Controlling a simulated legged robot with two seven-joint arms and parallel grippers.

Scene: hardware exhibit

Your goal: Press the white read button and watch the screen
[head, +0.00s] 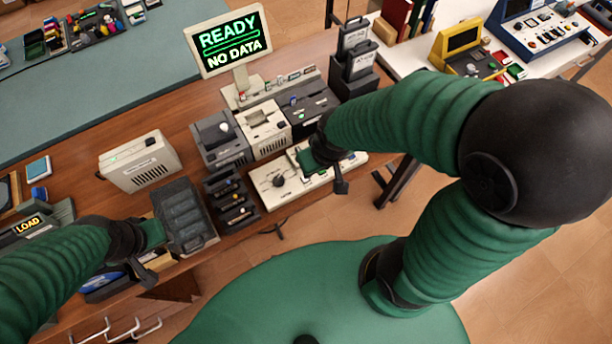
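A cream control panel (267,196) with a black knob lies at the front edge of the wooden desk. My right gripper (334,168) is over the right part of this panel and hides some of it. I cannot make out a white read button there; whether the gripper touches the panel is unclear. My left gripper (146,254) is at the desk's front left, beside a dark grey tray (205,236). The opening of both grippers is unclear.
Several grey and cream devices stand in a row below the screen, including a cream printer-like box (263,128). A black rack (231,199) sits left of the panel. A cream box (141,162) and an orange "LOAD" display (28,225) are at left. Bare desk (177,105) lies behind.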

